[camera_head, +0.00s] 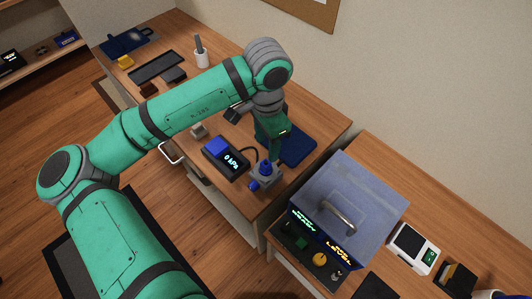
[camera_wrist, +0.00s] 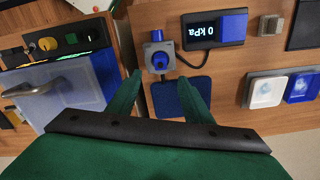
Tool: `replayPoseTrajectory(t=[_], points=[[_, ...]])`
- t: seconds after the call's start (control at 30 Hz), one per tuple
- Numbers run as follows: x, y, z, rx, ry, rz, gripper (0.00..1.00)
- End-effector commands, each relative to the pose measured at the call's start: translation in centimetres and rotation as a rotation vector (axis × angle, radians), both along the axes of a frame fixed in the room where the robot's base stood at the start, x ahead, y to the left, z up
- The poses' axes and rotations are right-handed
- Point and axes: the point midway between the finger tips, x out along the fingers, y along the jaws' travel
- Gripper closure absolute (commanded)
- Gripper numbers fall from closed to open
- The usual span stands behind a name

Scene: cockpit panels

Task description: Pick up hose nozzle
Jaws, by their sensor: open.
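A blue, nozzle-like piece (camera_wrist: 160,62) sticks out of a small grey block in the wrist view; I take it for the hose nozzle, but cannot be sure. The grey block (camera_head: 266,177) stands on the wooden worktop in the head view, with blue parts on top and at its side. My gripper (camera_wrist: 160,76) is open and empty, its two green fingers apart on either side of the blue piece's line in the wrist view. In the head view my gripper (camera_head: 276,146) hangs just behind the block. The exact height gap is unclear.
A display box (camera_head: 226,157) reading 0 kPa sits left of the block, with a dark hose or cable between them. A blue mat (camera_head: 298,148) lies behind my gripper. A translucent-lidded box (camera_head: 348,205) with a handle stands to the right.

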Motion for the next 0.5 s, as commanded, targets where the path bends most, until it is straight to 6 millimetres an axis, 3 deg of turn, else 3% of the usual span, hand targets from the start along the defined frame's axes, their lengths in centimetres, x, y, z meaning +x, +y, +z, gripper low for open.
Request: replayPoseTrajectory(t=[0.23,0.5], points=[[-0.1,0.2,-3.6,0.000,0.002,0.004,0.54],[0.0,0.2,-5.5,0.000,0.001,0.002,0.54]])
